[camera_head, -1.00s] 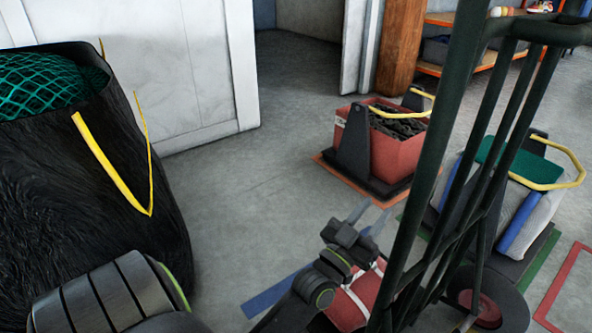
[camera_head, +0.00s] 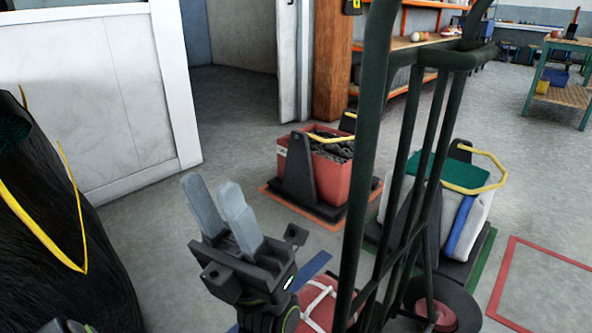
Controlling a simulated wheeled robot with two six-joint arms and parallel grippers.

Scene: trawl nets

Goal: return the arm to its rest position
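A narrow gap shows between the fingers, and nothing is held. It appears in front of a red bundle with white straps (camera_head: 318,298) and left of a dark green hand truck (camera_head: 367,150). Most of the arm behind it is out of the frame.
A black sack with a yellow handle (camera_head: 90,290) stands at the left edge. A red crate (camera_head: 334,182) stands on a marked spot behind the gripper. A white bag with a green top (camera_head: 474,215) is right of the hand truck. Grey floor (camera_head: 165,235) between sack and gripper is clear.

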